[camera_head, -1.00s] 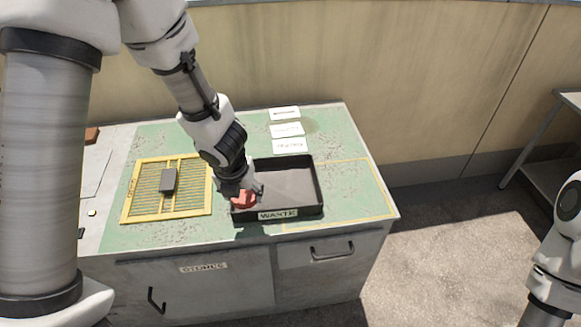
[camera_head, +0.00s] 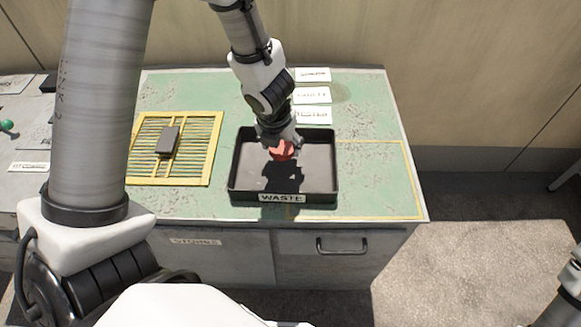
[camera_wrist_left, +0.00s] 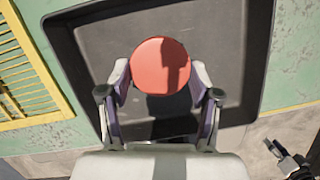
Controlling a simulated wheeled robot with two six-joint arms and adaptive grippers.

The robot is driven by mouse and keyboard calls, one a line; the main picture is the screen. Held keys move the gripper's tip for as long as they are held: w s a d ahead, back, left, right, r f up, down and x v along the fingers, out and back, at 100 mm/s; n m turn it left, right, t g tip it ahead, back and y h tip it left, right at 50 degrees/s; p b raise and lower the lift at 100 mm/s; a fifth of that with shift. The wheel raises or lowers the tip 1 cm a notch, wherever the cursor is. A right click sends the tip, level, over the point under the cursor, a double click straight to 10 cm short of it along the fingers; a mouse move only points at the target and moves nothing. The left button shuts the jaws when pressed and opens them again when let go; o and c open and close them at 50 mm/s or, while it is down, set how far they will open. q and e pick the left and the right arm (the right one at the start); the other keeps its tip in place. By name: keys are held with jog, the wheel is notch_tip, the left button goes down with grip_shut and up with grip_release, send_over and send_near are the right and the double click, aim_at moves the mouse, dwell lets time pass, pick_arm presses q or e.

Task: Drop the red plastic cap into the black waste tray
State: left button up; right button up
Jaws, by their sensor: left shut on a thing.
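The red plastic cap (camera_head: 282,151) is held by my left gripper (camera_head: 279,143), above the inside of the black waste tray (camera_head: 232,178). In the left wrist view the round red cap (camera_wrist_left: 160,66) sits between the two fingers of my left gripper (camera_wrist_left: 160,82), with the dark tray floor (camera_wrist_left: 215,40) behind it. A dark shadow lies on the tray floor below the cap. The tray carries a WASTE label on its front wall. The fingers hide part of the cap's edge.
A yellow slatted grate (camera_head: 205,170) with a dark grey block (camera_head: 168,141) on it lies left of the tray. Several white cards (camera_head: 312,75) lie behind the tray. A green round thing (camera_head: 7,125) is at the far left. The green bench top right of the tray is clear.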

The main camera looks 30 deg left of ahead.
pick_arm(q)
jog(key=shift+s+r, duration=0.25)
jog(key=o, duration=0.8)
jog(key=shift+o, duration=0.3)
jog(key=shift+w+f, duration=0.15)
jog(key=v, duration=1.2)
